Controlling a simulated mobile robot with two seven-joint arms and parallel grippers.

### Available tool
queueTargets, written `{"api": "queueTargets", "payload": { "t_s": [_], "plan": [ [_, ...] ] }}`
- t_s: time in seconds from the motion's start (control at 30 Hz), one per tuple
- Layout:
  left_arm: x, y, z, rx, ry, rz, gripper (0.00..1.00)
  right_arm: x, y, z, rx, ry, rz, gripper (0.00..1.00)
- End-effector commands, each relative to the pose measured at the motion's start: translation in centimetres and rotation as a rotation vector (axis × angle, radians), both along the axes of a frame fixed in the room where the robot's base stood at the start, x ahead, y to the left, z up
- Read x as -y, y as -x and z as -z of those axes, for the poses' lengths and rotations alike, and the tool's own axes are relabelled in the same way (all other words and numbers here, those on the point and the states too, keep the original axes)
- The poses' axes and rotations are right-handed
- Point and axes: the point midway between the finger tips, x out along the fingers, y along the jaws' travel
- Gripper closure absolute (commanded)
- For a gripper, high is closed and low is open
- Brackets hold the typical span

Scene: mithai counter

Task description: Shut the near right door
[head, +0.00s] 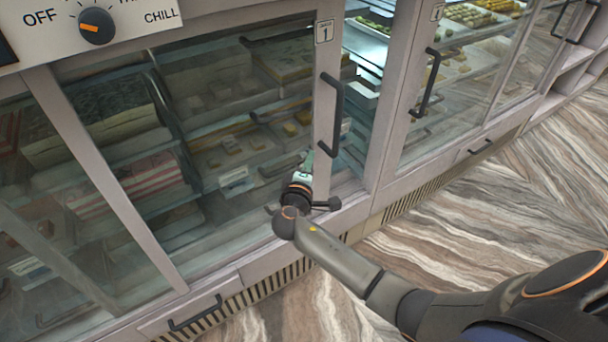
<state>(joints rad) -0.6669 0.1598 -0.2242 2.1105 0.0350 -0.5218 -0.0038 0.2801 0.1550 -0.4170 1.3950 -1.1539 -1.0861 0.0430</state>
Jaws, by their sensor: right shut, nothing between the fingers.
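The glass door labelled 1 (324,62) stands in the near part of the counter, with a dark bar handle (331,115) on its right-hand frame. A gap shows between this frame and the grey post (394,95) to its right, so the door is partly open. My right gripper (305,163) is shut and empty, low by the door's right-hand frame and below the handle. Whether it touches the frame I cannot tell. The fingertips are small and partly hidden by the wrist. My left gripper is not in view.
Another glass door with a dark handle (427,84) stands beyond the post. Sweets on trays (466,15) show behind the glass. A control panel with a knob (96,26) is at top left. The striped floor (480,220) at right is clear apart from my arm.

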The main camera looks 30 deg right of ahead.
Motion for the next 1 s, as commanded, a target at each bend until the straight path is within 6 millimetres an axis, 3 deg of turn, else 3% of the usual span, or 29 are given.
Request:
{"api": "queueTargets", "payload": {
  "t_s": [0.1,0.23,0.77,0.87,1.0],
  "plan": [
    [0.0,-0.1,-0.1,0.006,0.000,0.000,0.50,1.9,0.1,0.5,-0.004,0.005,0.002,1.00],
    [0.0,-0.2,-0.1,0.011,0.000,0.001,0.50,2.9,0.0,0.7,-0.004,0.001,0.001,1.00],
    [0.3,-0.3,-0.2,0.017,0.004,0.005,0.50,3.7,0.0,0.8,-0.004,0.001,0.001,1.00],
    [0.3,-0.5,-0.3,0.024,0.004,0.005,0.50,4.8,-0.1,0.7,-0.003,0.002,0.004,1.00],
    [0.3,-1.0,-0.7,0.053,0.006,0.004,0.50,7.9,-0.2,0.7,-0.004,0.007,0.009,1.00]
  ]
}}
